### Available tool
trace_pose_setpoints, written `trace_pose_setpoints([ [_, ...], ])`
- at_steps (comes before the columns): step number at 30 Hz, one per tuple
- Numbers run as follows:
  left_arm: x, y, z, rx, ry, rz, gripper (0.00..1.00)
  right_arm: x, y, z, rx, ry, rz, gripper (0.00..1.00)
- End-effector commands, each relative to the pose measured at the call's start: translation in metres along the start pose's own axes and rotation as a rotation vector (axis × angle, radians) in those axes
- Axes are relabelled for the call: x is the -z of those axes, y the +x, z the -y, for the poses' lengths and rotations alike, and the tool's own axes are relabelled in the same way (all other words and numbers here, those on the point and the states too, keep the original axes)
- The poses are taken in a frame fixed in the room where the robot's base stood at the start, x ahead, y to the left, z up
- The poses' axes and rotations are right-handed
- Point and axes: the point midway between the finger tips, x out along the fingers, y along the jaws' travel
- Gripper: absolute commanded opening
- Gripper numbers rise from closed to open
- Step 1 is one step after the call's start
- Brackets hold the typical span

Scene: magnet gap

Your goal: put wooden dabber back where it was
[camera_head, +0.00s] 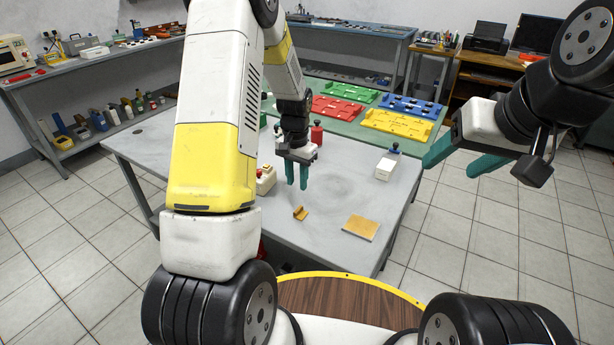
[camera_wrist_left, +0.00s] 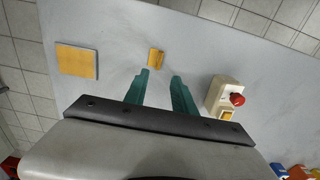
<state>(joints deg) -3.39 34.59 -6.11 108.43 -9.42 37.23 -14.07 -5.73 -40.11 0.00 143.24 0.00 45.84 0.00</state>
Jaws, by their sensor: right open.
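A small tan wooden piece, which I take to be the dabber (camera_head: 300,213), lies on the grey table near its front. It also shows in the left wrist view (camera_wrist_left: 156,58), just beyond the fingertips and apart from them. My left gripper (camera_head: 297,186) points down above the table, behind the dabber in the head view. Its two green fingers are apart with nothing between them, as the left wrist view also shows (camera_wrist_left: 161,76). My right gripper (camera_head: 450,167) is open and empty, off the table's right side.
A flat tan square (camera_head: 361,228) lies right of the dabber. A pale box with a red button (camera_wrist_left: 229,97) stands near the left gripper. A white block (camera_head: 386,167) stands at the table's right. A green table with coloured trays (camera_head: 397,124) is behind. My left arm hides the table's left part.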

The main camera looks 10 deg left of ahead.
Motion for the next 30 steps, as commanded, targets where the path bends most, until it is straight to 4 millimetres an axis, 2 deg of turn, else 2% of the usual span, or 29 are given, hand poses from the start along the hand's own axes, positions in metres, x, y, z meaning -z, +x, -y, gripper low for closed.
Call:
trace_pose_setpoints([
  [5,-0.001,-0.02,-0.001,0.0,-0.005,-0.011,0.32,0.0,0.0,0.0,0.0,0.0,0.0,0.61],
  [8,-0.006,-0.049,-0.005,-0.002,-0.025,-0.048,0.32,0.0,0.0,0.0,0.0,0.0,0.0,0.61],
  [11,-0.02,-0.094,-0.013,-0.007,-0.062,-0.11,0.32,0.0,0.0,0.0,0.0,0.0,0.0,0.61],
  [15,-0.053,-0.16,-0.03,-0.02,-0.117,-0.21,0.32,0.0,0.0,0.0,0.0,0.0,0.0,0.61],
  [21,-0.113,-0.229,-0.06,-0.043,-0.187,-0.35,0.32,0.0,0.0,0.0,0.0,0.0,0.0,0.61],
  [25,-0.155,-0.257,-0.081,-0.058,-0.225,-0.437,0.32,0.0,0.0,0.0,0.0,0.0,0.0,0.61],
  [30,-0.198,-0.273,-0.102,-0.075,-0.263,-0.526,0.32,0.0,0.0,0.0,0.0,0.0,0.0,0.61],
])
